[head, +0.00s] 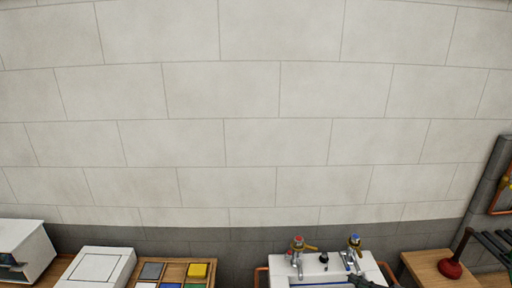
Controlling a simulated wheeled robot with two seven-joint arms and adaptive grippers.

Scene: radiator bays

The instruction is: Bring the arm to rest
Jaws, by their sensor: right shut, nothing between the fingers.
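My right gripper (364,281) shows as a small dark shape at the bottom edge, in front of the white sink (316,268). Its fingers are shut with nothing seen between them, and most of it is cut off by the frame. My left gripper is not in view.
The sink has a red-topped tap (298,245) and a blue-topped tap (354,244). A red plunger (451,269) stands on a wooden top (425,262) at right. A wooden tray (176,269) of coloured tiles and a white box (98,266) are at left. A tiled wall stands behind.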

